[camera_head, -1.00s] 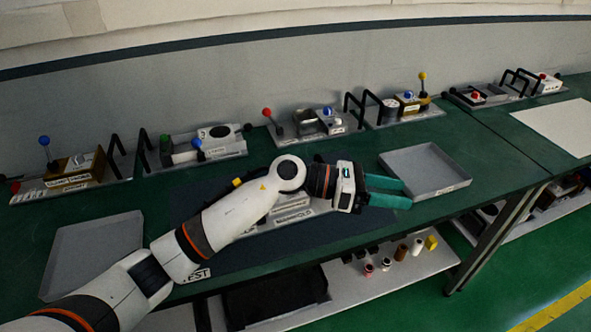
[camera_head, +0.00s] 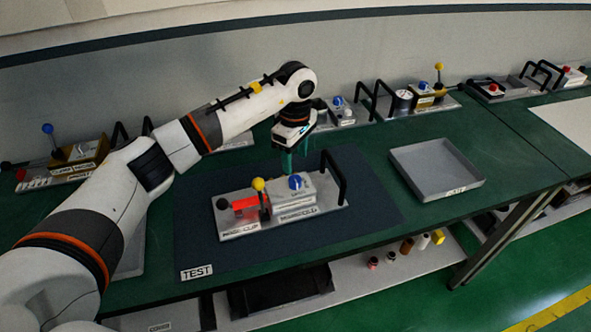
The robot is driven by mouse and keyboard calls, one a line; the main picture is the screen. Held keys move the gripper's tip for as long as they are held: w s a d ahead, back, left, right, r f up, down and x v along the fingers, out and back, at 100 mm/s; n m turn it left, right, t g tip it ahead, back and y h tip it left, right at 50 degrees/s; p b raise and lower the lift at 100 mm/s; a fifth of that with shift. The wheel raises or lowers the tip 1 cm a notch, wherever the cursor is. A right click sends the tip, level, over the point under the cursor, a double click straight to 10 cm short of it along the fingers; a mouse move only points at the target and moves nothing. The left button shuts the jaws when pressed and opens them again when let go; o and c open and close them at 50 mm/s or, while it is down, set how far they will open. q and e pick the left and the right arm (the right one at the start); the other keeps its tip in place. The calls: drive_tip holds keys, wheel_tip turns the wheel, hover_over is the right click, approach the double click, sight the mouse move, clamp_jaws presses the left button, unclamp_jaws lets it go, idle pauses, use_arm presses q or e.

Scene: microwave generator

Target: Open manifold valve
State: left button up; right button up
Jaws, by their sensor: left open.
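The manifold unit (camera_head: 240,227) stands on the dark blue TEST mat (camera_head: 360,230) in the middle of the bench. It carries a red block (camera_head: 246,207), a lever with a yellow ball (camera_head: 258,184), a grey block with a blue knob (camera_head: 295,182) and a black handle (camera_head: 334,178) at its right end. Which part is the valve I cannot read from the small labels. My left gripper (camera_head: 293,160) points down just behind the blue knob, with its teal fingers open and empty. Their lower ends are partly hard to make out. My right gripper is not in view.
A grey tray (camera_head: 437,168) lies on the bench to the right of the mat. Several other units with levers and handles line the wall, including one with a gauge (camera_head: 403,100). A lower shelf (camera_head: 345,275) holds small parts. The mat's right side is clear.

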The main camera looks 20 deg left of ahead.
sight(295, 179)
use_arm(q)
wheel_tip(295, 179, down, 6)
drive_tip(key=shift+r+p, duration=0.25)
drive_tip(key=shift+p, duration=0.65)
drive_tip(key=shift+f, duration=0.6)
drive_tip(key=c, duration=1)
drive_tip(key=shift+f+n+b, duration=0.15)
drive_tip(key=shift+n+b, duration=1.35)
drive_tip(key=shift+n, duration=0.4)
drive_tip(key=n+b, duration=0.2)
drive_tip(key=n, duration=0.2)
drive_tip(key=shift+b, duration=0.35)
drive_tip(key=n+b, duration=0.2)
drive_tip(key=n, duration=0.3)
drive_tip(key=n+b, duration=0.1)
drive_tip(key=n, duration=0.4)
drive_tip(key=shift+r+b, duration=0.2)
drive_tip(key=shift+b, duration=0.1)
drive_tip(key=shift+w, duration=0.1)
